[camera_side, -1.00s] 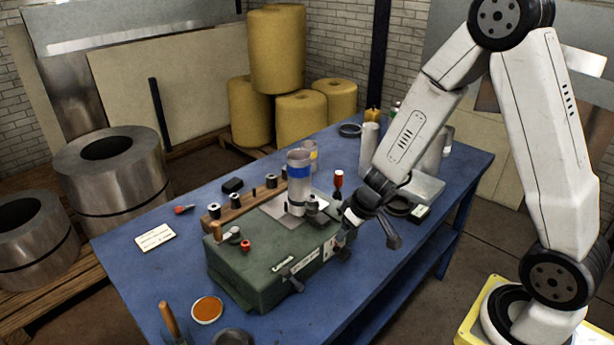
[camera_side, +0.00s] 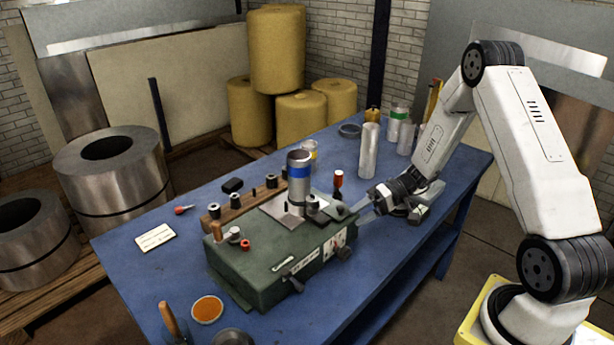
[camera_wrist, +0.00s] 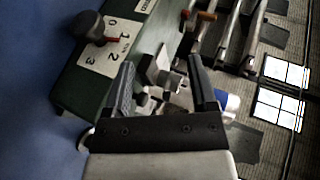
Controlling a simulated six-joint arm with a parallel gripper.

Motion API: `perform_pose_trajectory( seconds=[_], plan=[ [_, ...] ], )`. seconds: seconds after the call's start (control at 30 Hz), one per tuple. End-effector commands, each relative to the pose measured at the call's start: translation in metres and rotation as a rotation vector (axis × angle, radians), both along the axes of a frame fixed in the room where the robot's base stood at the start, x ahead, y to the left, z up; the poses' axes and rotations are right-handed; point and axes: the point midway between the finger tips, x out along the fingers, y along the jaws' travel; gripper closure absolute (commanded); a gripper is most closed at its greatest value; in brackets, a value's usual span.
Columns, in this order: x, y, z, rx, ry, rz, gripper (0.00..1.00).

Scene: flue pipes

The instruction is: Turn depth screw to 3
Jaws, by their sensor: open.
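The green machine (camera_side: 275,265) stands on the blue table. The depth screw's dark knob (camera_side: 344,253) is at the right end of its front face, beside a white number plate (camera_side: 336,241). In the wrist view the knob (camera_wrist: 88,25) is at upper left, on a plate (camera_wrist: 106,60) marked 0, 1, 2, 3. Its red pointer (camera_wrist: 112,39) appears to point near 1; the exact reading is hard to tell. My gripper (camera_side: 366,210) is open and empty, to the right of the machine and clear of the knob. Its two fingers (camera_wrist: 161,63) are spread apart in the wrist view.
A metal pipe with a blue band (camera_side: 299,180) stands on the machine. A dark crank (camera_side: 292,283) sticks out of its front. A red-topped tool (camera_side: 338,180) and a tall metal cylinder (camera_side: 369,150) stand behind my gripper.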

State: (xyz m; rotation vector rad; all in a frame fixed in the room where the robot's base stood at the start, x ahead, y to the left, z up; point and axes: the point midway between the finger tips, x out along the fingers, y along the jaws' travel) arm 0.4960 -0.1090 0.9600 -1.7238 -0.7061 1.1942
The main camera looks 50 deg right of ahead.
Motion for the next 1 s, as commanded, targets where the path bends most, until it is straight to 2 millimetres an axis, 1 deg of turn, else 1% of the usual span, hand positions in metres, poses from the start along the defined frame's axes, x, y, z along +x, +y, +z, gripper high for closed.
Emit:
perform_pose_trajectory(
  seconds=[0.03,0.33,0.57,0.8,0.9,1.0],
  plan=[
    [-0.003,-0.006,0.001,0.043,-0.004,-0.004,0.27],
    [-0.019,-0.034,0.015,0.251,-0.037,-0.004,0.27],
    [-0.019,-0.032,-0.023,0.252,-0.035,-0.001,0.27],
    [-0.019,-0.032,-0.072,0.251,-0.035,-0.001,0.27],
    [-0.019,-0.032,-0.088,0.250,-0.035,0.000,0.27],
    [-0.019,-0.032,-0.099,0.248,-0.036,0.000,0.27]
  ],
)
